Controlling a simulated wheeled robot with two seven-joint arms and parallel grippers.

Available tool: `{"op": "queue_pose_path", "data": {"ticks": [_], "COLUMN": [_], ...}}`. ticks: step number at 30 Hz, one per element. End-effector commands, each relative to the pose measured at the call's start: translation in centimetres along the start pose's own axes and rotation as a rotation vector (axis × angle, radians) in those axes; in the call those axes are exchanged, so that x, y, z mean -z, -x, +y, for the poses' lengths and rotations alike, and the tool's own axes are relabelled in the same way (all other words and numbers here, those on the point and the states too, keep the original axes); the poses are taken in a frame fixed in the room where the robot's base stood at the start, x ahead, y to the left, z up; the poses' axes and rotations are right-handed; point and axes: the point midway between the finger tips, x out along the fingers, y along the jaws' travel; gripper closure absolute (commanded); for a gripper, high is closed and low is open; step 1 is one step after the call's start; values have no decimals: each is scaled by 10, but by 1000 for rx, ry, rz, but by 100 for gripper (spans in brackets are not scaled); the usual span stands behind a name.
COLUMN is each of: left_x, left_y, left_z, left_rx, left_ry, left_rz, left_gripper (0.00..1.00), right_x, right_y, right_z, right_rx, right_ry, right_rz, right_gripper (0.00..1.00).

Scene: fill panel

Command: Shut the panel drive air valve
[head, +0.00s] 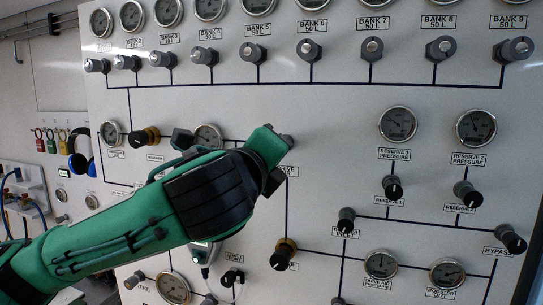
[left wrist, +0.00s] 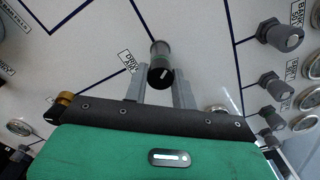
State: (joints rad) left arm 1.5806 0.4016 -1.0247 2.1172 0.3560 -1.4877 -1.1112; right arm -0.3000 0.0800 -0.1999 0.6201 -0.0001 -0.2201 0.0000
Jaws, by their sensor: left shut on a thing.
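A valve knob (left wrist: 161,76) with a black end and a pale pointer mark stands between the two grey fingers of my left gripper (left wrist: 160,92) in the left wrist view. The gripper is shut on it. A label beside it (left wrist: 126,60) seems to read "DRIVE", but the rest is unclear. In the head view my green left arm covers most of this spot. Only a bit of the dark knob (head: 287,141) shows past my left gripper (head: 279,146), above a partly hidden label. My right gripper is in neither view.
The white panel carries several bank valves (head: 258,52) along the top, with gauges above them. Reserve knobs (head: 392,188) and gauges (head: 397,124) stand to the right. A brass-collared knob (head: 284,254) sits below. Blue headphones (head: 79,153) hang at the left.

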Motion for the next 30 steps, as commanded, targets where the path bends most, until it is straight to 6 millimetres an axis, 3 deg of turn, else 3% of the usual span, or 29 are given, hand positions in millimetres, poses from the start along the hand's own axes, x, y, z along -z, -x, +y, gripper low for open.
{"op": "queue_pose_path", "data": {"ticks": [15,30], "left_x": [2,2], "left_y": [0,0], "left_z": [3,4], "left_rx": [-4,-3], "left_ry": [-440,-614], "left_rz": [5,8], "left_gripper": [96,97], "right_x": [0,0], "right_y": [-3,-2], "right_z": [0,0], "right_rx": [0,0], "right_ry": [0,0], "right_rz": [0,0], "right_gripper": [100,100]}}
